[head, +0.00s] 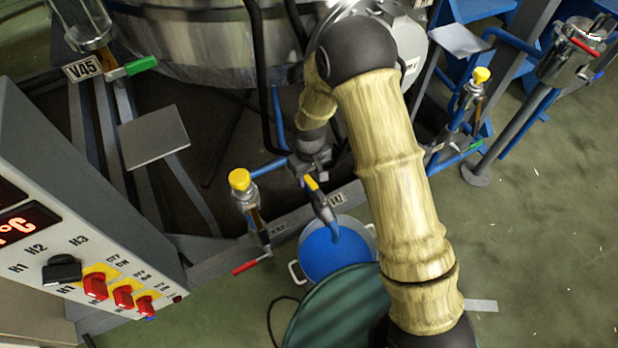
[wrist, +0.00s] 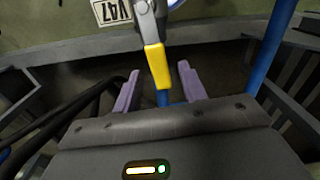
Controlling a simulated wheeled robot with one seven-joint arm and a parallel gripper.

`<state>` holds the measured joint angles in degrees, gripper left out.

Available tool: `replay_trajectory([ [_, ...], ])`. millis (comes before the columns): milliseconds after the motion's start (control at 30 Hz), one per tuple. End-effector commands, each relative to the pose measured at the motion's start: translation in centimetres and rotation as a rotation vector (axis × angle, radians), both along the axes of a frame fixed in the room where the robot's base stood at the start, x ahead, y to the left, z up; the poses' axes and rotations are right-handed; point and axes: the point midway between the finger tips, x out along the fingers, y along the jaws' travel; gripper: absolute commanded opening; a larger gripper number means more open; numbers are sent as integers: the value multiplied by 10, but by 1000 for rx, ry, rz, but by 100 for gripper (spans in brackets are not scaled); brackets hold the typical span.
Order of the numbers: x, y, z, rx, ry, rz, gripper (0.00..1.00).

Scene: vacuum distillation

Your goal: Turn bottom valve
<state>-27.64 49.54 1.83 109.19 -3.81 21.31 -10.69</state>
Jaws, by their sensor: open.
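The bottom valve, a grey fitting (head: 322,206) with a yellow lever handle (head: 311,183), sits beside the V47 label (head: 337,199), above a bucket of blue liquid (head: 335,252). My gripper (head: 309,170) is at the handle, partly hidden by its own wrist. In the wrist view, the yellow handle (wrist: 156,64) points down the picture, its end lying between the two purple fingers of my open gripper (wrist: 158,70). Gaps show on both sides of the handle, so the fingers look apart from it. The V47 label (wrist: 112,11) is at the top left.
A yellow-capped valve with a red lever (head: 250,205) stands left of the bucket. A control box (head: 80,220) fills the lower left. A large steel vessel (head: 200,45) is behind. Dark hoses (head: 262,80) hang near my arm. A green round top (head: 340,310) is in front.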

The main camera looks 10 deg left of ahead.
Motion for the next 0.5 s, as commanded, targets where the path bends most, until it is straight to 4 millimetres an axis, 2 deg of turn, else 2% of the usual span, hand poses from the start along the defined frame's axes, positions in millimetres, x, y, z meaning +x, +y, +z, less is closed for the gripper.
replay_trajectory([
  [333,0,0,-4,0,0,0,40],
  [500,0,0,-4,0,0,-1,6],
])
